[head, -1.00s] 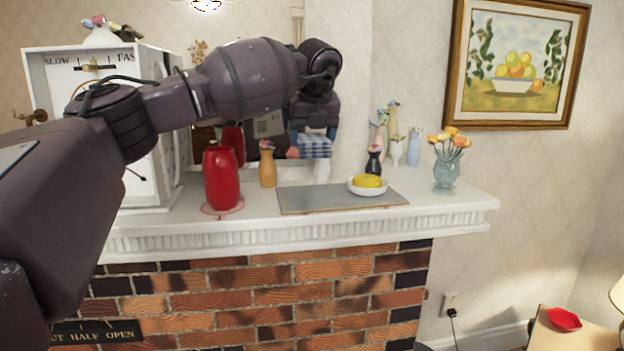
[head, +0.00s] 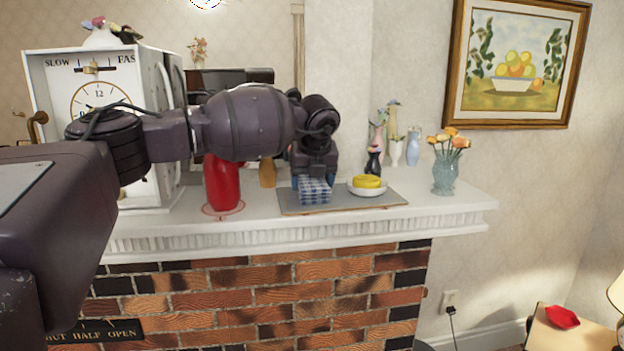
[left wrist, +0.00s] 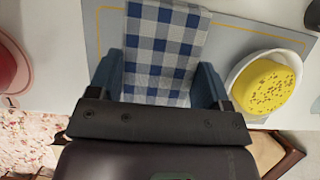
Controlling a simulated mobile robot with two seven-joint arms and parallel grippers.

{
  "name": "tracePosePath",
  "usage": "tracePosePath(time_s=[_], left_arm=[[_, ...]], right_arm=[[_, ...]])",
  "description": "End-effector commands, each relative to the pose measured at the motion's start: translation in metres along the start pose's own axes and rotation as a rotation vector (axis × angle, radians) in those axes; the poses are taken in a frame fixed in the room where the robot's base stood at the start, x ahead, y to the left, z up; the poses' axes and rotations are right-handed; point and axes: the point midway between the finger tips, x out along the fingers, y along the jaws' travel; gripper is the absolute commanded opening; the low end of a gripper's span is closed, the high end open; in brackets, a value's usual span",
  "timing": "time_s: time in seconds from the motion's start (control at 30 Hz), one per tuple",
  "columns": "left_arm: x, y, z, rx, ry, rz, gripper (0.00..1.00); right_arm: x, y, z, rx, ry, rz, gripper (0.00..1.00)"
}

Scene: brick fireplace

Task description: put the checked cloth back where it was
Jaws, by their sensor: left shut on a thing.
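The blue-and-white checked cloth (head: 314,191) is over the left part of a flat grey mat (head: 345,206) on the mantel. My left gripper (head: 314,182) is shut on the cloth and points down at it. In the left wrist view the cloth (left wrist: 163,50) hangs between the two blue fingers (left wrist: 162,85), with the mat (left wrist: 108,30) behind it. I cannot tell whether the cloth touches the mat. My right gripper is not in view.
A white bowl (head: 353,190) with a yellow thing (head: 367,182) stands on the mat's right part. A red vase (head: 222,185) and an orange vase (head: 268,173) stand left of the mat. A dark vase (head: 373,160) and a glass flower vase (head: 446,175) stand to the right.

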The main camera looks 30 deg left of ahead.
Motion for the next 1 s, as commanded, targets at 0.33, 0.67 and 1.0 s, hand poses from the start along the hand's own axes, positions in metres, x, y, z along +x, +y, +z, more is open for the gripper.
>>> tracePosePath(time_s=[0.33,0.67,1.0], left_arm=[[0.001,0.000,-0.001,0.000,0.000,0.000,0.97],[-0.001,0.000,0.001,0.000,0.000,0.000,0.97],[-0.051,-0.001,0.000,0.002,-0.003,-0.003,0.97]], right_arm=[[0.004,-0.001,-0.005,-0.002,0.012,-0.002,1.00],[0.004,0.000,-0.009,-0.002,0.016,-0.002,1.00],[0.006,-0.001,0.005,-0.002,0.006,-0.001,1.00]])
